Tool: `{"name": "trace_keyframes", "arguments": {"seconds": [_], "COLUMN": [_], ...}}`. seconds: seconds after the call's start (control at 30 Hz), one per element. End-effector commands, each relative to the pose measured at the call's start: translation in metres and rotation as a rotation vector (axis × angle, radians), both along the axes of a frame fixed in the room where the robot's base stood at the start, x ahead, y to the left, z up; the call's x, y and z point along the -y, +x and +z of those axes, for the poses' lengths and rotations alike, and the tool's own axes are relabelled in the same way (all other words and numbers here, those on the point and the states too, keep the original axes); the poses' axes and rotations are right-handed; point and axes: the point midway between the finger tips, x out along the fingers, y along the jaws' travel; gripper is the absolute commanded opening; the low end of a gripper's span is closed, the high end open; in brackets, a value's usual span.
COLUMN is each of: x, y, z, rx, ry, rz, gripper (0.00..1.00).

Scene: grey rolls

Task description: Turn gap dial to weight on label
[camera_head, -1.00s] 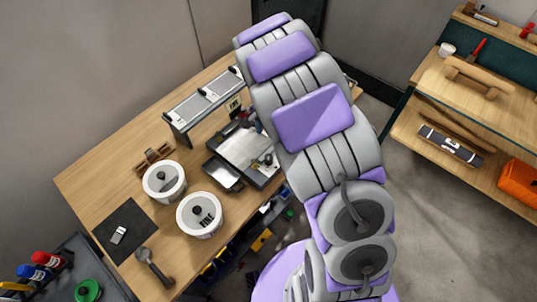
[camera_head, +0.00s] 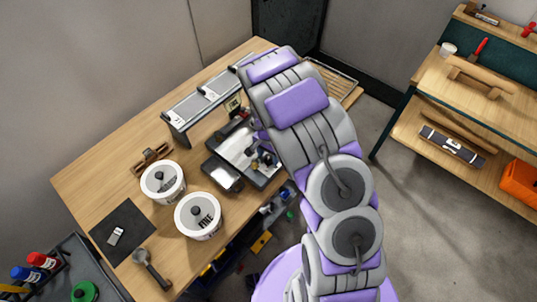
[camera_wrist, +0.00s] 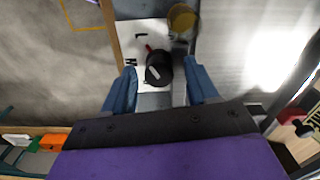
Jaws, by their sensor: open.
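In the wrist view a black round dial (camera_wrist: 158,70) with a pale line on top and a red pointer at its edge sits on a white plate (camera_wrist: 140,42) with black letters. My gripper (camera_wrist: 160,64) is open, with its blue fingers on either side of the dial and gaps visible between them. I cannot tell its height over the dial. In the head view my arm hides most of the gripper over the right end of the grey machine (camera_head: 240,146). A small card (camera_head: 233,106) stands behind the machine; its text is too small to read.
A brass-coloured knob (camera_wrist: 182,19) is close beyond the dial. Two white lidded tubs, one (camera_head: 162,182) and one marked FINE (camera_head: 200,222), stand left on the wooden bench (camera_head: 110,178). A grey roll rack (camera_head: 205,103) stands behind. Shelves (camera_head: 470,110) are at right.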

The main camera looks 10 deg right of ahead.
Motion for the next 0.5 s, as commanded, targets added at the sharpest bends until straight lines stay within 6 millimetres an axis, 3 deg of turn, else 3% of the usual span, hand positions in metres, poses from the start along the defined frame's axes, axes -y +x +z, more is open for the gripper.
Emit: {"name": "trace_keyframes", "arguments": {"seconds": [0.17, 0.5], "x": [0.0, 0.0001], "y": [0.0001, 0.0002], "z": [0.0004, 0.0005], "rx": [0.0, 0.0], "ry": [0.0, 0.0], "rz": [0.0, 0.0], "gripper": [0.58, 0.27]}}
